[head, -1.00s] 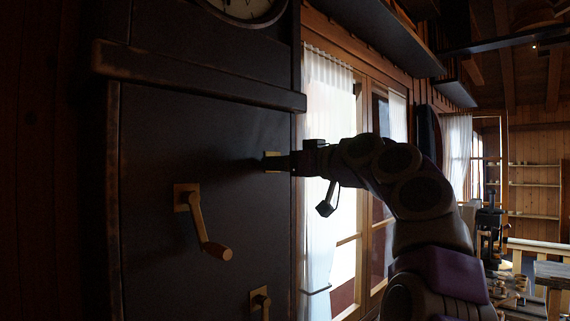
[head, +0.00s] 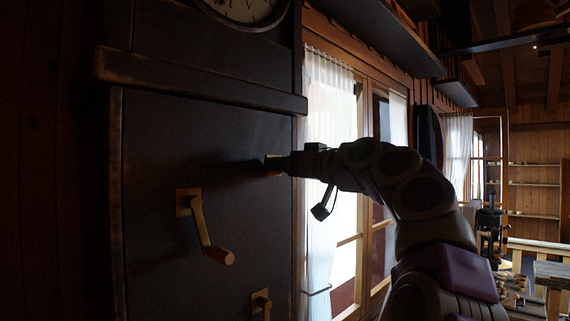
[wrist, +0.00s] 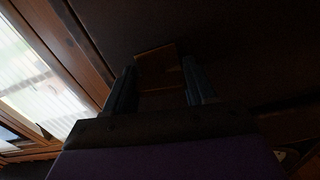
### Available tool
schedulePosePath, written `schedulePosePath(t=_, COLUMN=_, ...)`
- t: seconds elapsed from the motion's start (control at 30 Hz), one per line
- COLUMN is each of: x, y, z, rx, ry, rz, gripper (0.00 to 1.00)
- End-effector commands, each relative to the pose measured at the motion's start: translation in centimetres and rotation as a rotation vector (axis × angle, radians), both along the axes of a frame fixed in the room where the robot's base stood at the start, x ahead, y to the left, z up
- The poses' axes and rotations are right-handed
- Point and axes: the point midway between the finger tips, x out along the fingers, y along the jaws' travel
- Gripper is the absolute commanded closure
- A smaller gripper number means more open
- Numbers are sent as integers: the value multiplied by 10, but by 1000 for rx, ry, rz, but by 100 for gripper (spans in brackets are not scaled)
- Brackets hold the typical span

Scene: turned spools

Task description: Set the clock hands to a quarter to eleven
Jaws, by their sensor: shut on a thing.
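The clock (head: 240,8) is cut off by the top of the head view; only the lower part of its pale dial shows, and I cannot read the hands' positions. It sits in a tall dark case (head: 160,140). My gripper (head: 280,164) is at a brass fitting (head: 270,160) on the upper right of the case front. In the wrist view the fitting's brass plate (wrist: 160,68) shows between the two fingers of my gripper (wrist: 159,88). The gripper is shut on this fitting, whose gripped part is dark and mostly hidden.
A brass crank (head: 205,225) with a wooden handle hangs down, tilted right, left of my gripper. Another brass crank (head: 261,303) is lower, cut off by the frame. A ledge (head: 200,80) juts out above. A curtained window (head: 335,180) is to the right.

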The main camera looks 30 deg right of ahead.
Motion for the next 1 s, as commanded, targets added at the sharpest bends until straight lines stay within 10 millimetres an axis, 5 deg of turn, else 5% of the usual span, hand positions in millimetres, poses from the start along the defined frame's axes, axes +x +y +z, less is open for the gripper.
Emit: schedulePosePath(t=1.0, x=1, y=1, z=3, rx=895, ry=331, rz=0, gripper=75)
